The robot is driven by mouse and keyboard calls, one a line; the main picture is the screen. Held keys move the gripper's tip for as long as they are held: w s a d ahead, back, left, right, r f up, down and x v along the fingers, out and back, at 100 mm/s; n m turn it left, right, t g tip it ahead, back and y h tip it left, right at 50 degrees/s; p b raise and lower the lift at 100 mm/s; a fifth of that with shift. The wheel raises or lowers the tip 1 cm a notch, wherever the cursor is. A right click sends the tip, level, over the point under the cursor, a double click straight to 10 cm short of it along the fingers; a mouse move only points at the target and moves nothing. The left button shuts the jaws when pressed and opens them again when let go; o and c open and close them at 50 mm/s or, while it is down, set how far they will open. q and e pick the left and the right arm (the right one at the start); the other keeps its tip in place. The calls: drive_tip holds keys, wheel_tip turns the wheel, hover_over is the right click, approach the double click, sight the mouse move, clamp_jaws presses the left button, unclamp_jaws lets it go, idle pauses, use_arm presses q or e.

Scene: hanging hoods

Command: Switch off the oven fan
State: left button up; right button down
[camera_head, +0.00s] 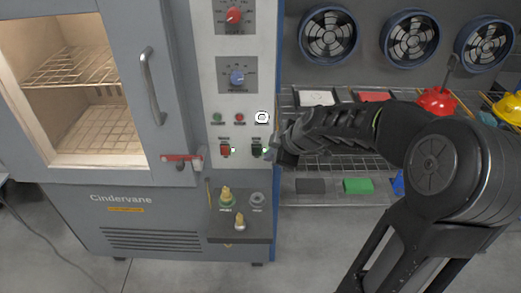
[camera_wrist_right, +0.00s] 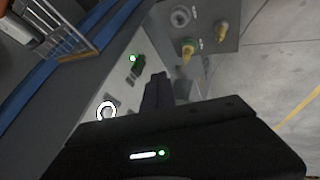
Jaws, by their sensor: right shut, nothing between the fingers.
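The oven (camera_head: 180,100) is a grey cabinet with a pale control panel (camera_head: 238,100) on its right side. Low on the panel are a red switch (camera_head: 225,150) and a dark green switch (camera_head: 257,149); their small labels are unreadable. A small green light glows beside the green switch, and this switch also shows in the right wrist view (camera_wrist_right: 137,70). My right gripper (camera_head: 276,151) is just right of the green switch. Its dark fingers (camera_wrist_right: 158,88) are shut and empty, close to the switch; whether they touch it I cannot tell. My left gripper is not in view.
A red knob (camera_head: 233,15) and a blue knob (camera_head: 237,77) sit higher on the panel. A ledge with brass fittings (camera_head: 227,197) juts out below the switches. A rack with helmets (camera_head: 437,102) stands behind my right arm. Open floor lies in front.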

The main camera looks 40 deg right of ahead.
sight(255, 152)
drive_tip(key=w+f+p, duration=0.1)
drive_tip(key=w, duration=0.1)
drive_tip(key=w+d+f+p, duration=0.1)
drive_tip(key=w+f, duration=0.1)
drive_tip(key=w, duration=0.1)
drive_tip(key=w+d+f+p, duration=0.1)
drive_tip(key=w+f, duration=0.1)
drive_tip(key=shift+w+d+f, duration=0.1)
drive_tip(key=shift+w+d, duration=0.05)
drive_tip(key=shift+w, duration=0.25)
drive_tip(key=shift+w+d+f+b, duration=0.1)
drive_tip(key=shift+w+b, duration=0.05)
drive_tip(key=shift+b, duration=0.3)
drive_tip(key=shift+r, duration=0.4)
